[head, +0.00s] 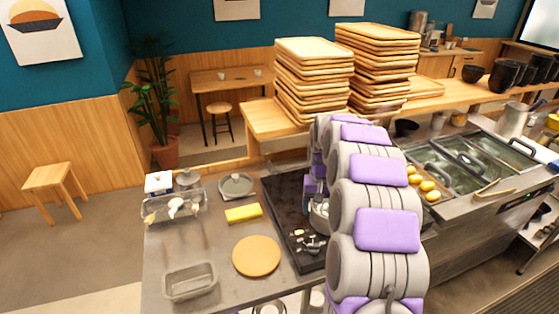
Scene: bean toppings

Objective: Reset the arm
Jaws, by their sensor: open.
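My arm, grey with purple pads, rises from the bottom right of the head view and bends over at the top. Its far section comes down on the left side, over a dark counter panel. My gripper (309,243) appears at the lower end of that section, low over the panel. It is small in the picture and partly hidden behind the arm. It is open, and I see nothing held in it.
The steel counter holds a round wooden board (256,256), a yellow sponge (243,213), a clear empty container (189,281) and a clear box (173,207). Tray stacks (313,80) stand behind my arm. Food pans (470,160) and yellow round items (428,185) are at right.

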